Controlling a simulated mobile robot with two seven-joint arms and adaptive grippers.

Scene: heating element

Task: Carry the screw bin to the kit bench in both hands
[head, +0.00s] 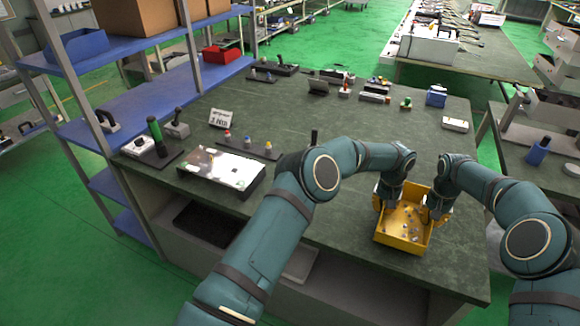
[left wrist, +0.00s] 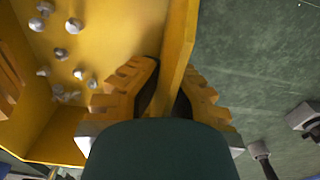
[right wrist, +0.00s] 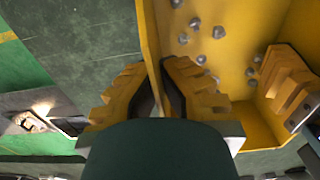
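The yellow screw bin (head: 402,238) is at the right front of the dark green-topped bench (head: 330,215), with several small screws inside. I cannot tell whether it touches the bench top. My left gripper (head: 386,199) is at its left wall; in the left wrist view that wall (left wrist: 181,40) runs between the fingers, which close on it. My right gripper (head: 436,208) is at the opposite wall; in the right wrist view the wall (right wrist: 148,35) is likewise pinched between its fingers. The frames do not make clear which table is the kit bench.
A white panel (head: 222,168), a small sign (head: 222,118) and several small parts stand on the bench's left and back. Another green-topped bench (head: 490,60) is at the back right. Blue shelving (head: 130,100) is at the left.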

